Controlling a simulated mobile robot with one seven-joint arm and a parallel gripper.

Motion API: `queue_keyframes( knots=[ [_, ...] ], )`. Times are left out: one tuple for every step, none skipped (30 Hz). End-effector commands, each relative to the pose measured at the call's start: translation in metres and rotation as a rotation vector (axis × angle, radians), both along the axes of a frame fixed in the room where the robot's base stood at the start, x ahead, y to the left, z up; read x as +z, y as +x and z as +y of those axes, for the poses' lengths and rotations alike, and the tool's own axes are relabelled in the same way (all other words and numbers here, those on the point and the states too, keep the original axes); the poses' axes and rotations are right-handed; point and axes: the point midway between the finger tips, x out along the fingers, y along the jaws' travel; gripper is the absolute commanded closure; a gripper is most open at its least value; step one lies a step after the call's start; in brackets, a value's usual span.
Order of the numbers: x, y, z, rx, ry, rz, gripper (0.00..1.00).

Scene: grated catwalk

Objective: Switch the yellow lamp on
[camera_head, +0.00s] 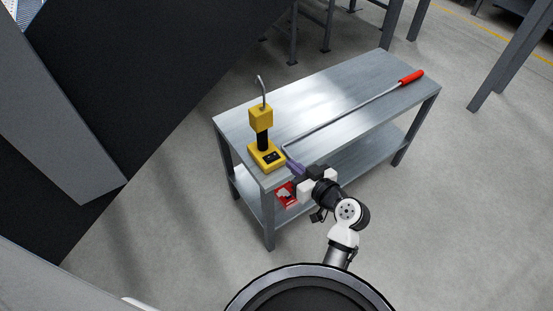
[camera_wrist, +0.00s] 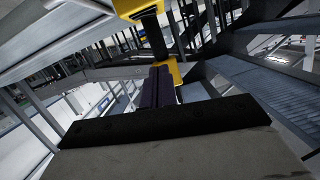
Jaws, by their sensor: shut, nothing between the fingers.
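The yellow lamp (camera_head: 261,118) stands upright at the near left end of the metal table. It has a yellow head with a grey hook on top, a black stem and a yellow base with a dark switch panel (camera_head: 270,156). My gripper (camera_head: 288,162) is shut and empty, its purple fingers close to the right side of the lamp base. In the wrist view the shut fingers (camera_wrist: 158,84) point at the yellow base (camera_wrist: 175,72), with the black stem above. I cannot tell whether the tips touch it. The fingers hide part of the base there.
The metal table (camera_head: 345,95) has a lower shelf. A long grey rod with a red handle (camera_head: 411,77) lies across its top, its bent end near my gripper. A red item (camera_head: 286,194) shows below the tabletop edge. The back middle of the tabletop is clear.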

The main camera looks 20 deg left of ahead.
Motion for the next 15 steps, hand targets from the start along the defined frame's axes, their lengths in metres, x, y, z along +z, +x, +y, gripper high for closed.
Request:
queue_keyframes(
  knots=[
    [0.000,0.002,0.003,0.002,0.000,0.000,1.00],
    [0.000,0.003,0.005,0.003,0.001,0.000,1.00],
    [0.000,0.006,0.008,0.003,0.002,0.000,1.00],
    [-0.001,0.008,0.012,0.003,0.002,0.000,1.00],
    [-0.002,0.011,0.016,0.004,0.001,0.000,1.00],
    [-0.004,0.015,0.022,0.004,0.001,0.000,1.00],
    [-0.005,0.018,0.026,0.005,0.002,0.001,1.00],
    [-0.006,0.022,0.031,0.005,0.002,0.001,1.00],
    [-0.008,0.027,0.039,0.005,0.000,0.001,1.00],
    [-0.009,0.031,0.044,0.004,0.001,0.000,1.00],
    [-0.011,0.035,0.049,0.005,0.001,0.002,1.00],
    [-0.013,0.040,0.056,0.005,0.001,0.001,1.00],
    [-0.015,0.043,0.061,0.005,0.000,0.001,1.00],
    [-0.016,0.047,0.066,0.004,0.000,0.000,1.00],
    [-0.019,0.052,0.072,0.004,0.000,0.000,1.00]
  ],
)
